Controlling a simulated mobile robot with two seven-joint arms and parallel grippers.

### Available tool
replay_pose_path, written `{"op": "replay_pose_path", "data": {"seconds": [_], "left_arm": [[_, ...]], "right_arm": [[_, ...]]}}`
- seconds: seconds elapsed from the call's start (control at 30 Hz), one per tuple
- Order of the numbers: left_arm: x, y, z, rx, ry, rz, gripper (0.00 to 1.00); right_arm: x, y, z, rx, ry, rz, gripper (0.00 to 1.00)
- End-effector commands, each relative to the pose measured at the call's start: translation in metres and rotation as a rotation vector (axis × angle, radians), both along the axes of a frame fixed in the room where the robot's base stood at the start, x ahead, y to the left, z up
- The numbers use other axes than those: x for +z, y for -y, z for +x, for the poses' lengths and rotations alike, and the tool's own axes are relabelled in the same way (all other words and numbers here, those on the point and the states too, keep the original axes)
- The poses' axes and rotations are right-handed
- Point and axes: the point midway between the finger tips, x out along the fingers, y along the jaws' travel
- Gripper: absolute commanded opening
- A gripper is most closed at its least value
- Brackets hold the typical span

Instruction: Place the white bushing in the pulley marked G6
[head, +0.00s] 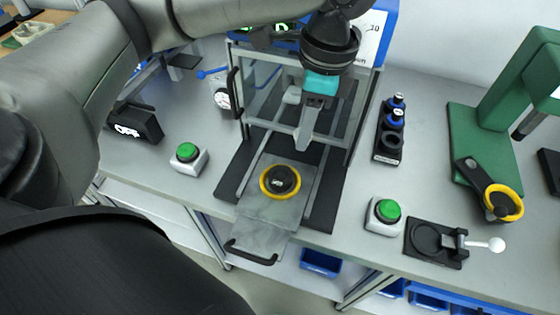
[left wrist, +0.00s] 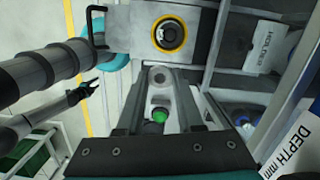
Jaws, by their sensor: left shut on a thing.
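My left gripper (head: 304,140) points down in front of the enclosed machine, above its sliding plate. In the left wrist view the left gripper (left wrist: 160,84) is shut on a pale ring-shaped piece, the white bushing (left wrist: 159,76). The bushing cannot be made out in the head view. A yellow-rimmed pulley (head: 267,188) with a dark centre lies on the plate below the gripper, apart from it. This pulley (left wrist: 169,51) also shows in the left wrist view; its mark is unreadable. My right gripper (left wrist: 89,89) is small in the left wrist view, its fingers apparently spread and empty.
A machine frame (head: 235,80) surrounds the plate's back. Green-button boxes stand left (head: 187,161) and right (head: 382,216). A black rack (head: 388,146) holds blue-topped parts. A green stand (head: 478,130) with another yellow ring (head: 515,209) and a white-knobbed fixture (head: 432,252) are at right.

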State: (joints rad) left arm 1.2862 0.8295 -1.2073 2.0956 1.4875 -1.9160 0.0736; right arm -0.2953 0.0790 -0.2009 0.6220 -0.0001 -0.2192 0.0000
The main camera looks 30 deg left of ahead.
Motion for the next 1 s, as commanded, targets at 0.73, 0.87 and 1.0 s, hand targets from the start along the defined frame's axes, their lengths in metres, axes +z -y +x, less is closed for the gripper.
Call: {"op": "replay_pose_path", "data": {"seconds": [0.73,0.87,1.0], "left_arm": [[0.036,-0.028,0.004,-1.342,0.000,0.001,0.00],[0.042,-0.034,0.004,-1.559,0.000,0.000,0.00],[0.047,-0.040,0.004,-1.772,0.000,0.001,0.00]], "right_arm": [[0.017,0.003,-0.004,-0.001,-0.006,-0.004,0.50],[0.019,0.003,-0.004,-0.001,-0.006,-0.004,0.50],[0.022,0.002,-0.004,-0.001,-0.005,-0.003,0.50]]}}
